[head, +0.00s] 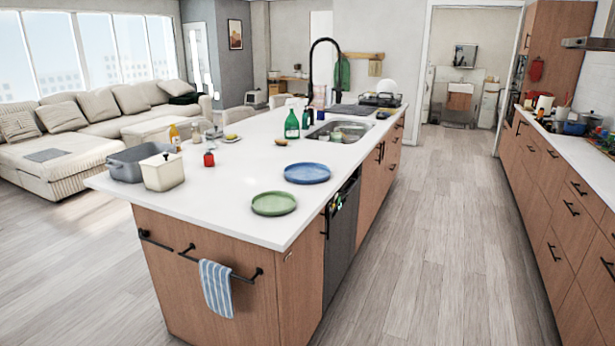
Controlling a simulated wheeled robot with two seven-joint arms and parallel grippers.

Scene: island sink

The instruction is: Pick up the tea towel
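A blue and white striped tea towel (216,288) hangs over a black rail (240,274) on the near wooden end panel of the kitchen island. It hangs straight down, below the white worktop edge. Neither of my grippers shows in the head view, so their place relative to the towel cannot be seen.
The island's white worktop (225,210) holds a green plate (274,203), a blue plate (307,173), a grey tub (140,162), a cream container (162,172) and a green bottle (292,125). Open floor (440,250) lies between the island and the right counter (575,150). A sofa (65,150) stands at left.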

